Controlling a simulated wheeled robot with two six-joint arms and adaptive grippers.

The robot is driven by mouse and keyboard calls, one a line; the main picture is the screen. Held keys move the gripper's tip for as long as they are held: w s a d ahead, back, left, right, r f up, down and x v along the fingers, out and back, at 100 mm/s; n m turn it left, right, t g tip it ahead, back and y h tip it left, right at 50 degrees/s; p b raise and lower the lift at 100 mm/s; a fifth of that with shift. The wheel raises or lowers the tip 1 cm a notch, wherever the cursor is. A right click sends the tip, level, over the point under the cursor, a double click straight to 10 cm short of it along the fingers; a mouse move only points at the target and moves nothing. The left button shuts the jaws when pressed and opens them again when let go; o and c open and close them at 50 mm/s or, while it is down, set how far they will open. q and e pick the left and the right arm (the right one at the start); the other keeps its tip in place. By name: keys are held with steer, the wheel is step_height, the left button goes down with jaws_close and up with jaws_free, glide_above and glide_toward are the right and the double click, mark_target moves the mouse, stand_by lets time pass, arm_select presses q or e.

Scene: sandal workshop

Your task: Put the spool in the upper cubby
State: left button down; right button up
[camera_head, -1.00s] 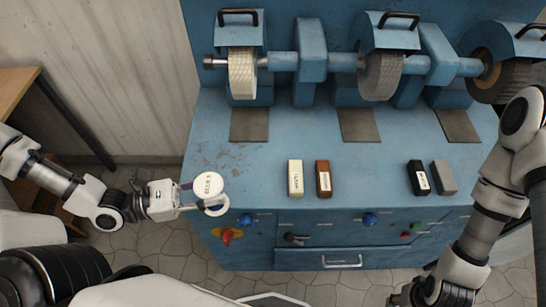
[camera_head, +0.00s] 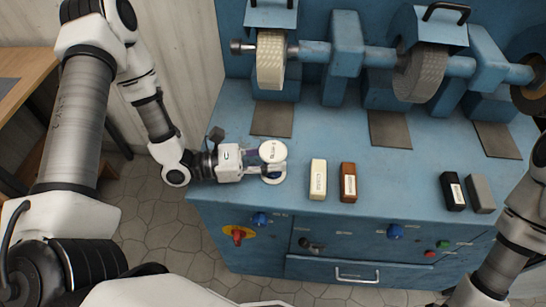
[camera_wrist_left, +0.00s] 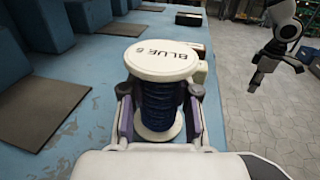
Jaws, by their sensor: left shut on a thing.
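The spool (camera_head: 274,151) has white end discs and dark blue thread, and its top reads "BLUE 6" in the left wrist view (camera_wrist_left: 162,57). My left gripper (camera_head: 262,166) is shut around the spool's thread, with a finger on each side in the left wrist view (camera_wrist_left: 160,112). The spool is upright over the front left part of the blue bench. I cannot tell whether its base touches the bench top. My right gripper (camera_wrist_left: 265,70) shows dark and small in the left wrist view, away from the spool, its jaws unclear. No cubby is in view.
The blue grinding bench (camera_head: 340,235) carries a white block (camera_head: 318,179) and a brown block (camera_head: 348,182) just right of the spool. A black block (camera_head: 452,191) and a grey block (camera_head: 481,194) lie farther right. Wheels (camera_head: 271,60) line the back. A wooden table (camera_head: 30,75) stands left.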

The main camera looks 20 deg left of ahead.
arm_select(q)
steer(key=shift+s+f, duration=0.1)
steer(key=shift+f, duration=0.05)
steer(key=c, duration=0.9)
jaws_free()
steer(key=shift+o, duration=0.2)
